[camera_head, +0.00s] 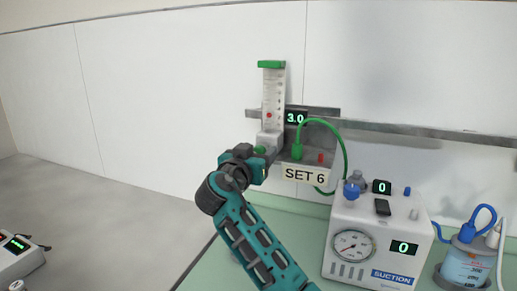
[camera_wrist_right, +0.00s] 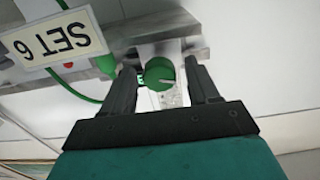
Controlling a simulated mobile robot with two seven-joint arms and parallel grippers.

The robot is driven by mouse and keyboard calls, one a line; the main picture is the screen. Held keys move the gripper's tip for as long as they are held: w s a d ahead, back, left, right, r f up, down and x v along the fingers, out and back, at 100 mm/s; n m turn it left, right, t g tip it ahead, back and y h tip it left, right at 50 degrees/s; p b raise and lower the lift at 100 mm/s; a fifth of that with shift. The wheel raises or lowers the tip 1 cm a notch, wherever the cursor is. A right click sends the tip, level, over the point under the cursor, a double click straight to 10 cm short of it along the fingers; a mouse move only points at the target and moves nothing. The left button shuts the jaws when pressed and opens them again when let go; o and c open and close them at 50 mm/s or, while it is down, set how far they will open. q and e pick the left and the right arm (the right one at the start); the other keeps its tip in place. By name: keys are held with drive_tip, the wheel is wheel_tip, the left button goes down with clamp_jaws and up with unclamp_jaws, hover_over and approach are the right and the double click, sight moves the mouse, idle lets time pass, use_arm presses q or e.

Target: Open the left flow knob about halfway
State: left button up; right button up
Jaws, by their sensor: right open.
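The green flow knob (camera_head: 260,149) is at the foot of the left flowmeter (camera_head: 273,95), a clear scaled tube with a green cap and a red float. A small display (camera_head: 296,118) beside it reads 3.0, and a white tag (camera_head: 304,174) reads SET 6. My right gripper (camera_head: 258,161) is at the knob and partly covers it in the head view. In the right wrist view the knob (camera_wrist_right: 158,74) sits between the two open fingers of this gripper (camera_wrist_right: 160,80); I cannot tell whether they touch it. My left gripper is out of view.
A green hose (camera_head: 343,150) loops right of the flowmeter. A metal rail (camera_head: 420,132) runs along the wall. A device (camera_head: 18,258) is at far left.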

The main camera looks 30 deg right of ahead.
drive_tip(key=shift+w+d, duration=0.3)
drive_tip(key=shift+d, duration=0.05)
drive_tip(key=c, duration=1)
drive_tip(key=shift+n, duration=0.4)
drive_tip(key=shift+n+b, duration=0.3)
drive_tip(key=shift+n, duration=0.3)
drive_tip(key=shift+a+n, duration=0.1)
drive_tip(key=shift+n, duration=2.2)
drive_tip(key=shift+f, duration=0.1)
